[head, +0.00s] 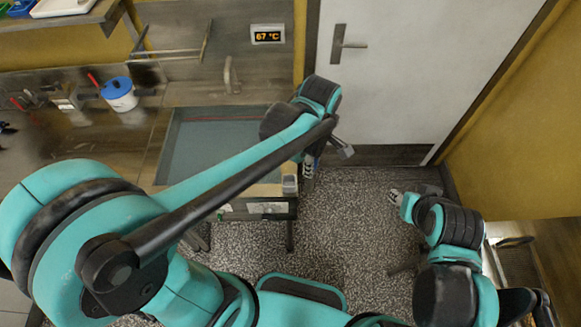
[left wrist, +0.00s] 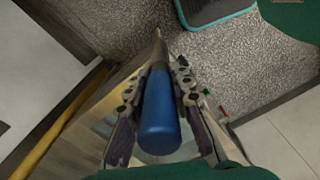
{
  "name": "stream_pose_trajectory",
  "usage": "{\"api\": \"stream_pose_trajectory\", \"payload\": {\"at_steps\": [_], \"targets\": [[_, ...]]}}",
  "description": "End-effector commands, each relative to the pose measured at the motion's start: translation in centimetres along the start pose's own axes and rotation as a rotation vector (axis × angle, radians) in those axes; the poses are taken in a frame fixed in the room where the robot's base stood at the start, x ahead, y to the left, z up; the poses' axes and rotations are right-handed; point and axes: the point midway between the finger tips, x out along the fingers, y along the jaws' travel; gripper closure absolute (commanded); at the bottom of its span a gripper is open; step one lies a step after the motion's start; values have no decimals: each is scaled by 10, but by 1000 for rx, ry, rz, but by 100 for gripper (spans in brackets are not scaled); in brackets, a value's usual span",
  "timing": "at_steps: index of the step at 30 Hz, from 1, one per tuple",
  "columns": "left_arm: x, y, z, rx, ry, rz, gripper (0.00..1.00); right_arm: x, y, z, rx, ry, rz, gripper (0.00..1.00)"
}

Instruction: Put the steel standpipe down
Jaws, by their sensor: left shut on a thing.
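My left gripper (head: 309,168) is by the right edge of the basin, in front of the door; its fingers are partly hidden by my arm. The held part looks like a thick blue cylinder, with a thin pale end pointing away from the camera. In the head view I cannot make out the standpipe clearly. My right gripper (head: 396,197) is small and low above the floor at the right; its fingers are too unclear to read.
A basin (head: 170,150) with a grey-blue inside is set in the worktop. A white tub with a blue lid (head: 119,95) stands to its left. A white door (head: 390,80) is behind my gripper. Speckled floor (head: 340,215) lies open between my arms.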

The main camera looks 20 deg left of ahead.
Motion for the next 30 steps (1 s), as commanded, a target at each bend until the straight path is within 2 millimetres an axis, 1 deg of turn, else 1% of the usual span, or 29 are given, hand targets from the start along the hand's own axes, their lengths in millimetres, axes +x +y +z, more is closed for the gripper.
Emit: {"api": "stream_pose_trajectory", "payload": {"at_steps": [1,6,9,12,17,24,30], "targets": [[10,6,-13,-8,0,0,100,4,0,3,0,0,0,60],[34,20,-51,-7,0,0,100,9,0,7,0,0,0,60],[45,26,-68,-5,0,0,100,12,0,8,0,0,0,60],[51,30,-78,-2,0,0,100,13,0,9,0,0,0,60],[58,32,-82,0,0,0,100,14,0,10,0,0,0,60],[92,32,-82,0,0,0,100,22,0,16,0,0,0,60],[93,32,-81,0,0,0,100,21,0,15,0,0,0,60]]}}
